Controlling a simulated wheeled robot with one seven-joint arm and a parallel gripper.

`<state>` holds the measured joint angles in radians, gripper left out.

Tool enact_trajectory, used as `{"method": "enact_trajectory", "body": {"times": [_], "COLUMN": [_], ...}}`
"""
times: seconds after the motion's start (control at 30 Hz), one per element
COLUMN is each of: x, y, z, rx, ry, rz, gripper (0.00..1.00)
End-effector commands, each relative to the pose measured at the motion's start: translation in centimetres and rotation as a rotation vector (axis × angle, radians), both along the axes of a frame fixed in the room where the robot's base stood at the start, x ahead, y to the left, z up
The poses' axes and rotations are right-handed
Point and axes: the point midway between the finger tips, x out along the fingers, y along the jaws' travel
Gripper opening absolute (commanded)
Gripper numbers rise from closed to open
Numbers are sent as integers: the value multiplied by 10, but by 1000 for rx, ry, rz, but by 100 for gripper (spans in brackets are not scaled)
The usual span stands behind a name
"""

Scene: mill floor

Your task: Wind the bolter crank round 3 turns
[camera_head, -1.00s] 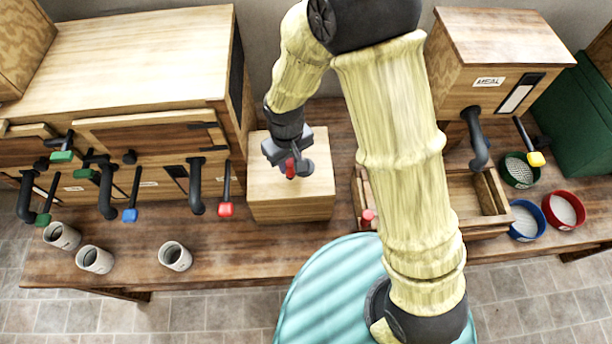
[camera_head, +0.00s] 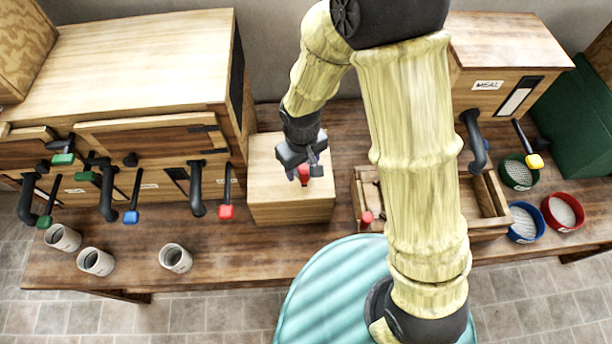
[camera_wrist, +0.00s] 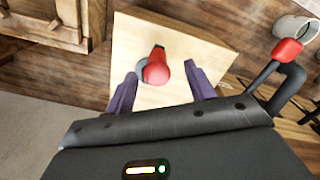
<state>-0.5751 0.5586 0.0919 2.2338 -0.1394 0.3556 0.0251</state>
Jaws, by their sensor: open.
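A crank with a red knob (camera_head: 304,175) is on top of a pale wooden box (camera_head: 262,195) at the middle of the bench. I take this to be the bolter crank; no label on it is readable. In the wrist view the red knob (camera_wrist: 156,71) stands up from the box top, with a grey part beside its base. My gripper (camera_head: 305,160) is over the box top, its fingers apart. In the wrist view my gripper's fingers (camera_wrist: 160,76) lie to either side of the knob; whether either touches it I cannot tell. My gripper hides part of the crank in the head view.
A large wooden cabinet (camera_head: 140,60) with coloured levers stands left, its red lever (camera_head: 226,212) near the box. Several grey cups are at the front left. An open wooden tray (camera_head: 490,195) stands right of the box, with blue (camera_head: 523,235) and red (camera_head: 568,225) round sieves beyond.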

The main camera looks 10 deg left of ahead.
Motion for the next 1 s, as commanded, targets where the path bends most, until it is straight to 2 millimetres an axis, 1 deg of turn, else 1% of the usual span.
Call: {"method": "enact_trajectory", "body": {"times": [0.03, 0.1, 0.9, 1.0], "x": [0, 0, 0, 0], "y": [0, 0, 0, 0], "z": [9, 14, 78, 80], "rx": [1, 1, 1, 1], "ry": [-1, -1, -1, -1], "rz": [0, 0, 0, 0], "gripper": [55, 55, 55, 55]}}
